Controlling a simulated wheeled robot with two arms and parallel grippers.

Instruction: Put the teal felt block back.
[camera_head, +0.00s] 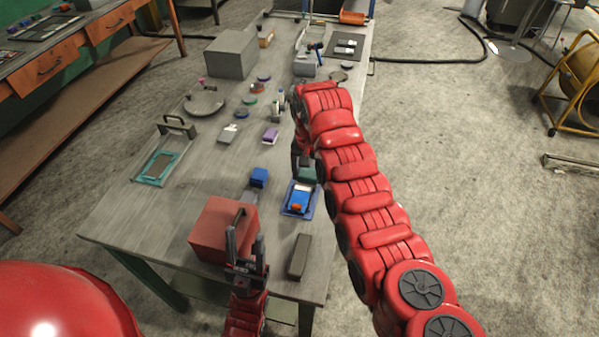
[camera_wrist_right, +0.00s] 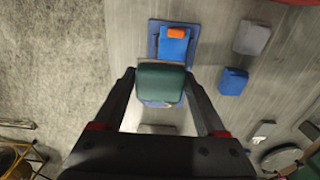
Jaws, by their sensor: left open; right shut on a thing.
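My right gripper (camera_wrist_right: 160,88) is shut on the teal felt block (camera_wrist_right: 160,80), which shows dark green between the two fingers in the right wrist view. In the head view the block (camera_head: 306,174) is partly hidden by my right arm, just beyond a blue tray (camera_head: 287,211). The tray also shows in the right wrist view (camera_wrist_right: 152,40); a blue block (camera_wrist_right: 172,48) with an orange piece (camera_wrist_right: 176,32) lies on it. I cannot tell the teal block's height above the table. My left gripper (camera_head: 246,245) is open and empty, fingers up, beside a red box (camera_head: 215,235).
Another blue block (camera_head: 259,177) stands left of the tray. A dark grey block (camera_head: 299,256) lies near the table's front edge. A teal-edged tray (camera_head: 158,167) lies at left. Several small items and a large grey box (camera_head: 230,55) stand farther back.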

